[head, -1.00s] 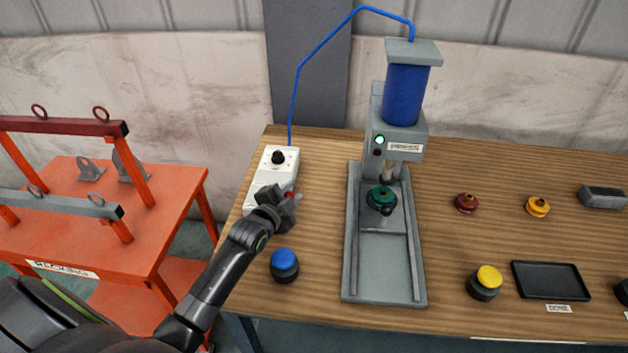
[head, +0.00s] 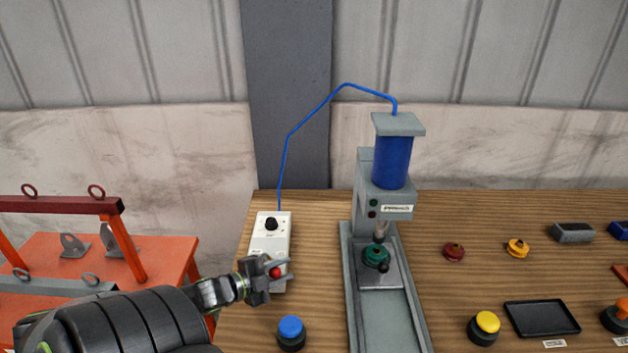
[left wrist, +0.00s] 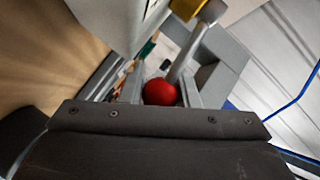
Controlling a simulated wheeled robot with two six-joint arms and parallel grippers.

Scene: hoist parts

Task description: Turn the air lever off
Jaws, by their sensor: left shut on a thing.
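The white air box (head: 270,238) stands at the table's left edge, with a black dial on top and a blue hose rising from its back. Its air lever ends in a red ball knob (head: 275,272). My left gripper (head: 276,271) is shut on this knob at the near end of the box. In the left wrist view the red knob (left wrist: 160,92) sits between the fingers. The grey lever rod (left wrist: 186,52) runs from it to a yellow hub. My right gripper is not in view.
The grey press (head: 386,200) with a blue cylinder stands right of the box, a green part in it. A blue button (head: 291,331) is near the front. A yellow button (head: 484,326) and black tray (head: 541,317) lie right. An orange table (head: 150,262) stands left.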

